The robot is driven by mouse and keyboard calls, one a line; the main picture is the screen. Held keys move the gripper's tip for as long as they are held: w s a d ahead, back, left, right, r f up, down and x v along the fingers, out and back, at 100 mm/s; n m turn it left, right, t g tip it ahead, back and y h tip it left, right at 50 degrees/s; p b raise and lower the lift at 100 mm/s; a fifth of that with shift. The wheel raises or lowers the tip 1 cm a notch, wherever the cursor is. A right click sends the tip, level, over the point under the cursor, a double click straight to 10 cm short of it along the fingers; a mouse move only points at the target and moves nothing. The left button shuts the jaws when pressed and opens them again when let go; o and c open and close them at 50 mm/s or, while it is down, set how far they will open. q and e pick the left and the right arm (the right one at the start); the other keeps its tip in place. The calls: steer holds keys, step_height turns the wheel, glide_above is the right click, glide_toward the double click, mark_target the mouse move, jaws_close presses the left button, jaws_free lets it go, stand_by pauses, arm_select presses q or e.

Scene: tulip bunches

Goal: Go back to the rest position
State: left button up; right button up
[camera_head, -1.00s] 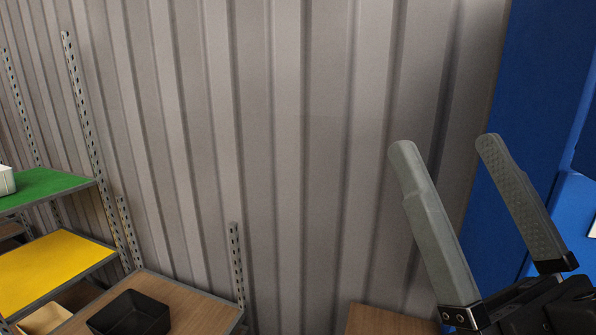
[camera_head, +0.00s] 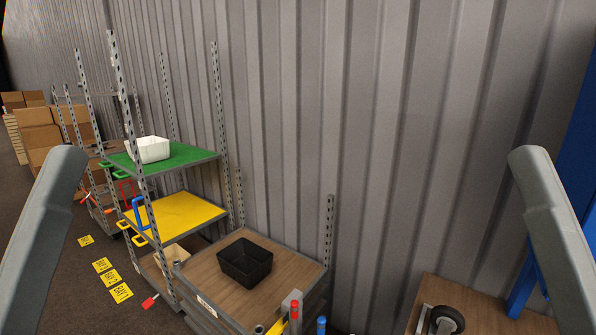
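One grey finger of my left gripper (camera_head: 42,225) rises along the left edge of the view. One grey finger of my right gripper (camera_head: 553,230) rises along the right edge. The second finger of each gripper is out of view, so their opening cannot be told. Nothing is seen held at either visible finger. Both fingers stand in front of the scene, well apart from each other. No tulip bunches are in view.
A shelf rack holds a white bin (camera_head: 148,149) on a green shelf, a yellow shelf (camera_head: 180,216), and a black bin (camera_head: 245,260) on a wooden shelf. A wooden surface with a black wheel (camera_head: 447,319) lies lower right. Cardboard boxes (camera_head: 38,128) stand far left. A corrugated wall closes the back.

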step_height(320, 180, up, 32)
steer(key=p, duration=3)
